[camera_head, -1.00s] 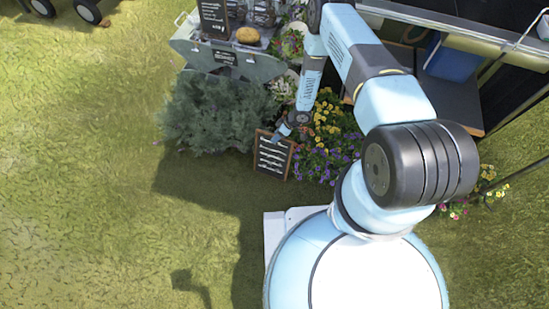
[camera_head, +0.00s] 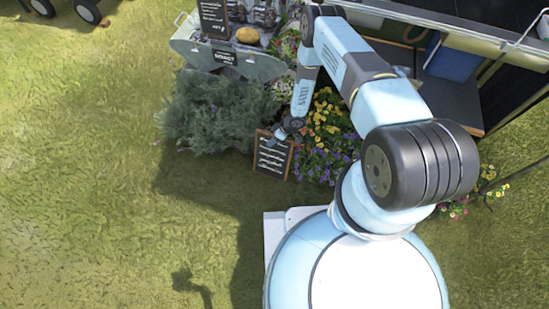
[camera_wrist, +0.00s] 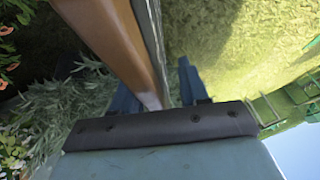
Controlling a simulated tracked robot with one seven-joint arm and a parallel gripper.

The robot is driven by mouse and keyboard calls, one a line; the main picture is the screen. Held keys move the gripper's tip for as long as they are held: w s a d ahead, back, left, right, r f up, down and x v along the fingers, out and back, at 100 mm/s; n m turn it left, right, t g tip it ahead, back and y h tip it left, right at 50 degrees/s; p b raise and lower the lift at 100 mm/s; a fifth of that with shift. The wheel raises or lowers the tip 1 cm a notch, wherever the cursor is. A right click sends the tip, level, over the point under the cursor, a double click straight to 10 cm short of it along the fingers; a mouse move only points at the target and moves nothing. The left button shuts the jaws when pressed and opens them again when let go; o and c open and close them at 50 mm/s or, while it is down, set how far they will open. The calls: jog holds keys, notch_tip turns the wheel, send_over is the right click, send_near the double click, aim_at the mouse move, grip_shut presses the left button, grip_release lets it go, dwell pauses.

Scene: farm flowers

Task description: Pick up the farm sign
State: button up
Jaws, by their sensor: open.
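The farm sign (camera_head: 272,156) is a small dark board with white writing in a brown wooden frame. It stands on the grass beside the flowers in the head view. My gripper (camera_head: 280,133) is at the sign's top edge. In the wrist view, the brown frame edge of the sign (camera_wrist: 108,35) runs down between the two blue fingers of my gripper (camera_wrist: 155,80). The fingers are open, one on each side of the frame, with a gap visible on the right. The sign's written face is hidden in the wrist view.
A grey-green bush (camera_head: 213,113) is left of the sign, and yellow and purple flowers (camera_head: 322,150) are right of it. A stand (camera_head: 225,58) with a chalkboard and a loaf-like item is behind. Open grass (camera_head: 80,190) lies to the left.

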jog(key=shift+f, duration=0.15)
grip_shut()
dwell(0.5)
dwell(1.0)
